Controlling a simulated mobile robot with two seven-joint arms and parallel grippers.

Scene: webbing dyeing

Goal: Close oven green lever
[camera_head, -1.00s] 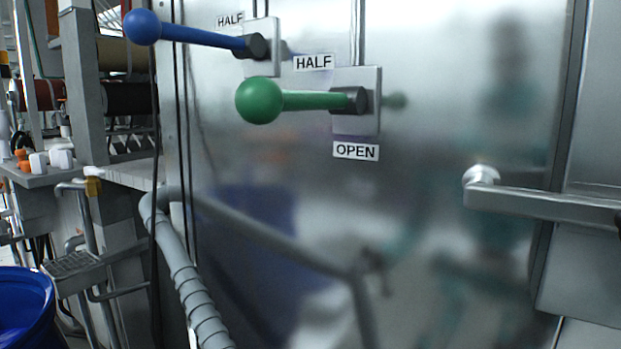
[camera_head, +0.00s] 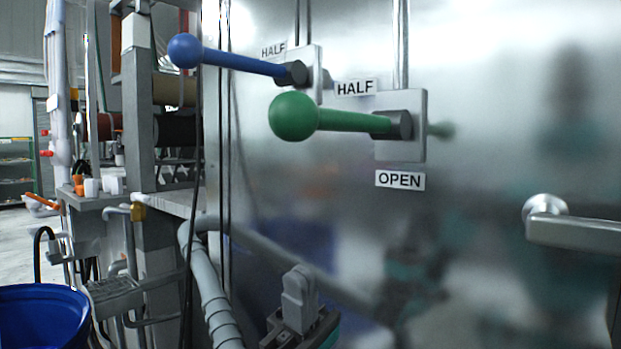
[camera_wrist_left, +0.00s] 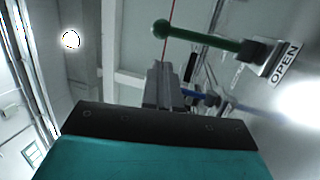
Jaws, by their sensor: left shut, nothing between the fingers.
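The green lever (camera_head: 345,121) has a round ball knob and points left from its pivot plate on the steel oven wall. A HALF label is above the plate and an OPEN label (camera_head: 400,180) is below it. The lever also shows at the top of the left wrist view (camera_wrist_left: 205,39). My left gripper (camera_head: 299,283) is below the green lever in the head view, apart from it. Its fingers (camera_wrist_left: 165,78) are shut and empty in the left wrist view. My right gripper is not in view.
A blue lever (camera_head: 230,60) is to the left and above the green one. A metal door handle (camera_head: 570,228) is at right. A grey pipe (camera_head: 208,290) runs at lower left, near a blue bin (camera_head: 42,318).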

